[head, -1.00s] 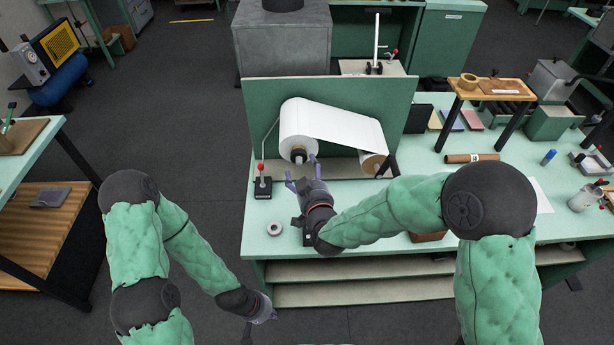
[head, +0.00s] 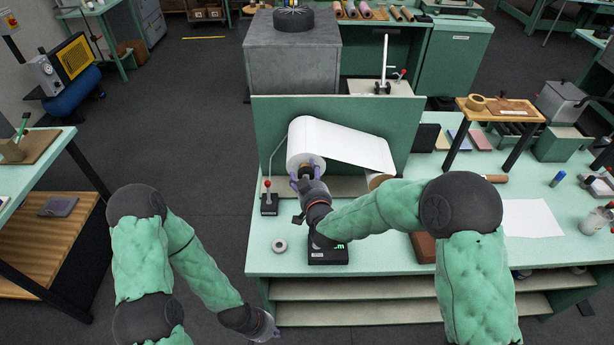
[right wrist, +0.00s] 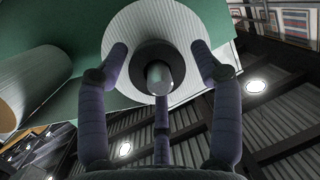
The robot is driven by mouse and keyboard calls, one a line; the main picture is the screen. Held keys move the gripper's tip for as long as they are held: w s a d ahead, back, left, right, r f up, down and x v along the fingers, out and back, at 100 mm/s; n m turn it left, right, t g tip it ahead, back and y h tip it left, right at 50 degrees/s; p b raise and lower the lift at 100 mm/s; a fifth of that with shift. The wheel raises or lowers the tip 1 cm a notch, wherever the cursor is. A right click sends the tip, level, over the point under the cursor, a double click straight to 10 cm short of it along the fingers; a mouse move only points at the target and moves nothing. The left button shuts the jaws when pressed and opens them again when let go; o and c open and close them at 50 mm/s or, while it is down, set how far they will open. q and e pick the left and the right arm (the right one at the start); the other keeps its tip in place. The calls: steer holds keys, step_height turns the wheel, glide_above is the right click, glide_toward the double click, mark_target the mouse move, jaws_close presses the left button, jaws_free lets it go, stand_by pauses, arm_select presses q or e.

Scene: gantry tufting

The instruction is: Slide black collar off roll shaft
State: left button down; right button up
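The white roll (head: 338,142) sits on its stand before the green back panel. In the right wrist view the roll's end face (right wrist: 190,22) is straight ahead. The black collar (right wrist: 140,62) is a dark ring around the shaft (right wrist: 158,78), whose grey end points at me. My right gripper (head: 306,181) is at the roll's near end. Its fingers (right wrist: 159,56) are spread either side of the collar, with a third below; I see no clear contact. In the head view the gripper mostly hides the collar. My left gripper (head: 270,328) hangs low, off the table's left front; its fingers are unclear.
A red-knobbed lever (head: 268,198) stands left of the roll. A small ring (head: 279,246) and a black box (head: 328,256) lie near the table's front. A small wooden-topped stand (head: 502,108) is at right. The floor left of the table is open.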

steer(key=c, duration=0.7)
steer(key=shift+s, duration=0.15)
steer(key=shift+s+b, duration=0.35)
steer(key=shift+s, duration=2.9)
